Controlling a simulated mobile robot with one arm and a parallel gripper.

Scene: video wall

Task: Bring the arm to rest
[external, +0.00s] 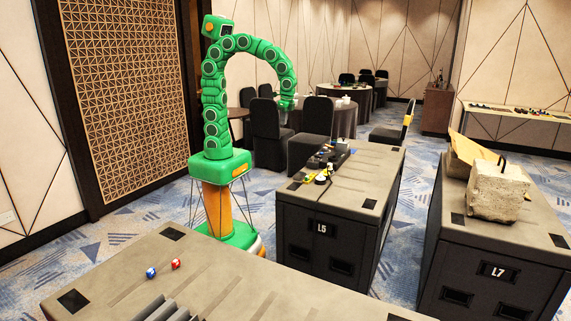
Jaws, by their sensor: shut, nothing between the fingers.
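My green arm rises from its column and bends over in a high arch to the right. My gripper (287,103) is at the lower right end of the arch, pointing down. It is small in the external view, looks shut and holds nothing that I can see. It appears in front of the dark-covered tables and chairs further back, and higher in the picture than the top of the L5 cabinet (345,190). I cannot tell its exact distance from them.
Small objects (328,158) lie on the L5 cabinet. A concrete block (497,190) sits on the L7 cabinet (480,235). A blue item (151,272) and a red item (176,264) lie on the front counter (110,275). Chairs (266,128) stand behind. Carpet aisles are clear.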

